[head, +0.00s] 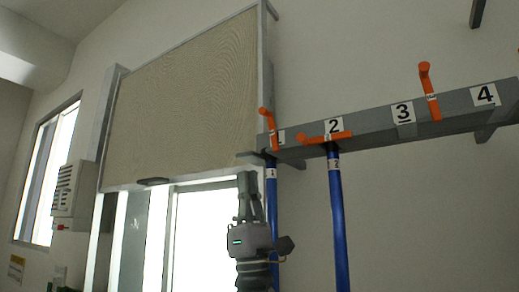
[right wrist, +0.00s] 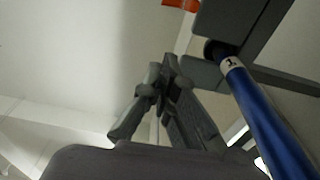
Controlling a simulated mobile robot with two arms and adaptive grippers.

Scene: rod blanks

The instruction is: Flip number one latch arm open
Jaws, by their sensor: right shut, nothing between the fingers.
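The number one latch arm (head: 268,128) is orange and stands raised, tilted, beside the number 1 plate at the left end of the grey rack (head: 375,122). Part of an orange piece (right wrist: 180,4) shows at the top edge in the right wrist view. Blue rod 1 (head: 272,205) hangs below the rack end and also shows in the right wrist view (right wrist: 265,125). My right gripper (head: 246,176) points up, shut and empty, left of rod 1 and below the latch arm. Its fingertips (right wrist: 165,68) look apart from rod and rack. My left gripper is out of view.
The number two latch arm (head: 325,137) lies roughly level above blue rod 2 (head: 337,215). Another orange latch arm (head: 430,92) stands raised between plates 3 and 4. A framed beige panel (head: 185,105) stands close left of the rack. Wall right of rod 2 is clear.

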